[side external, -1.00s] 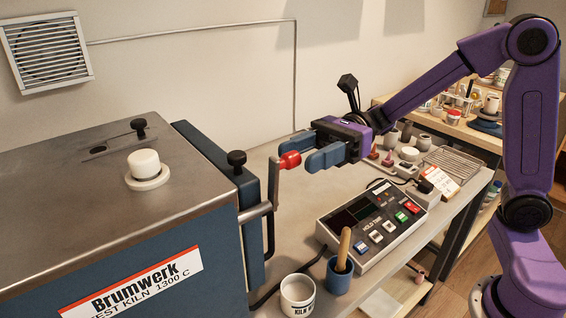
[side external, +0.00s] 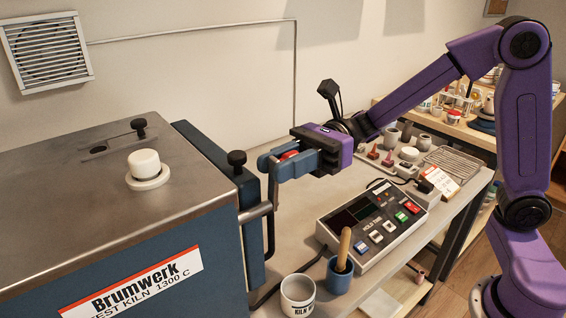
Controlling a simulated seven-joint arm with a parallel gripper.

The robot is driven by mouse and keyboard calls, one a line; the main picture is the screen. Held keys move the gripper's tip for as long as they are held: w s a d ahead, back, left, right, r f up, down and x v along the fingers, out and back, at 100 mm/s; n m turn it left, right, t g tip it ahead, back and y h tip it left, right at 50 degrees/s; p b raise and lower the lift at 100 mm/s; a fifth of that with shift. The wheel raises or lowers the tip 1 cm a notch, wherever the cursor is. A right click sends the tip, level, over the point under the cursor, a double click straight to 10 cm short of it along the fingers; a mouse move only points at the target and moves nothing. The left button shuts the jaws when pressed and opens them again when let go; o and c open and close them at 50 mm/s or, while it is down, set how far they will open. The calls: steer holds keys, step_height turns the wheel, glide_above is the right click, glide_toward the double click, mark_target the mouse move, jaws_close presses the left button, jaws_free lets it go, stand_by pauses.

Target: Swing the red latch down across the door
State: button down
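The red latch grip (side external: 289,155) sits at the top of a grey upright lever (side external: 273,190) on the front of the kiln. The lever joins a metal rod by the blue kiln door (side external: 250,225) and stands up. My gripper (side external: 270,164) is at the latch, its blue fingers on either side of the red grip. The near finger hides most of the grip, so I cannot see whether the fingers press on it.
A control box (side external: 372,225) with coloured buttons stands below my gripper on the bench. A blue cup with a wooden-handled tool (side external: 339,278) and a white cup (side external: 298,296) stand in front. The kiln top (side external: 80,190) carries a white plug (side external: 145,165).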

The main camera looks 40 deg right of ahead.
steer(key=shift+w+f+m, duration=0.1)
steer(key=shift+w+m, duration=0.7)
steer(key=shift+m, duration=0.7)
steer(key=c, duration=0.9)
jaws_free()
steer(key=shift+w, duration=0.15)
